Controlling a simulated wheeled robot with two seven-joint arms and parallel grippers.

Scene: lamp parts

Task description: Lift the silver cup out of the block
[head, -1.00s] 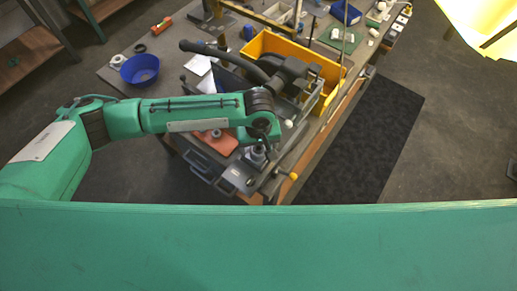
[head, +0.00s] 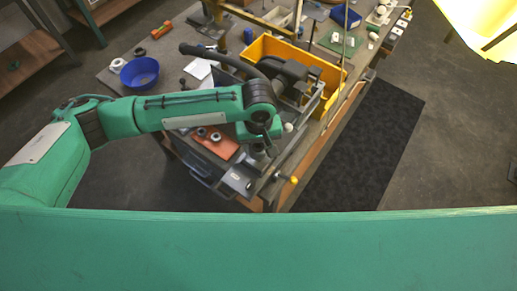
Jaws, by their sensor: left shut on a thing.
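My left arm reaches in from the left, and its gripper (head: 260,151) points down over the near edge of the workbench. The gripper is shut on a small grey, silvery thing, which I take to be the silver cup (head: 258,163); the fingers and wrist hide most of it. Right below it is a dark grey block-like fixture (head: 238,181); I cannot tell whether the cup is still inside it or clear of it. An orange block (head: 224,149) with small round silver pieces on it lies just left of the gripper. My right gripper is not in view.
A yellow bin (head: 258,46) with dark parts stands behind the wrist. A blue bowl (head: 139,73) sits at the bench's left. A yellow-ended lever (head: 293,180) sticks out right of the gripper. Bare floor and a dark mat (head: 365,150) lie right of the bench.

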